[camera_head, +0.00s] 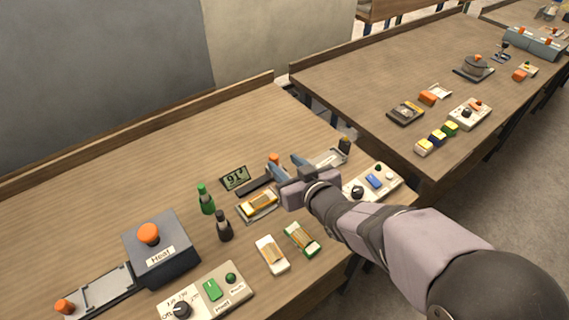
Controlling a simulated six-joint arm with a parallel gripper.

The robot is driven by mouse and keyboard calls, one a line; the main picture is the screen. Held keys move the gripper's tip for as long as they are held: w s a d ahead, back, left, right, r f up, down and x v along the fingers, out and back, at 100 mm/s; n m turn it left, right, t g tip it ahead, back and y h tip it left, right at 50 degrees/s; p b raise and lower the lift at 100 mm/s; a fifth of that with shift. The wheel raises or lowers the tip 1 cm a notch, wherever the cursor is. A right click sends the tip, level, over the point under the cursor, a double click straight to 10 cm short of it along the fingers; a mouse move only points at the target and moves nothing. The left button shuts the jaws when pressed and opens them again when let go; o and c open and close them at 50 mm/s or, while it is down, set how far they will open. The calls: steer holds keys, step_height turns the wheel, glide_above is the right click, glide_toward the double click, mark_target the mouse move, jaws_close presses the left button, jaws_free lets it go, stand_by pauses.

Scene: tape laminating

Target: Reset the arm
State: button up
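My gripper (282,168) is at the end of my arm, which reaches in from the lower right over the near workbench. Its two blue-grey fingers point away from the camera, spread apart, near an orange knob (274,159). Nothing shows held between them. I cannot tell how high the gripper is above the bench. The gripper and wrist hide part of the device behind them. A digital display (236,178) and a tray with a yellow-and-white piece (259,204) lie just left of the gripper.
A green bottle (205,200) and a dark bottle (224,228) stand left of the gripper. A dark box marked "Heat" (161,254), a control panel (206,294) and two wrapped pieces (272,254) occupy the front. Another panel (373,184) sits right. The bench's back left is clear.

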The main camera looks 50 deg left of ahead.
stand_by(0.3)
steer(key=w+d+m+t+h, duration=0.1)
steer(key=w+d, duration=0.3)
steer(key=w+d+m+t+h+p, duration=0.1)
steer(key=w+d+h, duration=0.1)
steer(key=w+d, duration=0.2)
steer(key=w+d+f+m+t+h, duration=0.1)
steer(key=w+d+m, duration=0.1)
steer(key=w+d, duration=0.2)
steer(key=shift+w+d+p, duration=0.35)
steer(key=shift+d, duration=0.35)
steer(key=w+d+f+m+h+p, duration=0.1)
steer(key=w+d+m+h, duration=0.15)
steer(key=d, duration=0.55)
steer(key=w+d+m+h, duration=0.1)
steer(key=w+d+h, duration=0.15)
steer(key=d, duration=0.55)
steer(key=s+d+m+g+h+p, duration=0.1)
steer(key=s+d+m+h+p, duration=0.2)
steer(key=d, duration=1.4)
steer(key=s+d+m+g+h, duration=0.1)
steer(key=s+d+m+g, duration=0.3)
steer(key=s+d, duration=0.7)
steer(key=shift+s+d+f+m+g+p, duration=0.15)
steer(key=shift+s+d+m+g+p, duration=0.35)
steer(key=shift+s, duration=0.75)
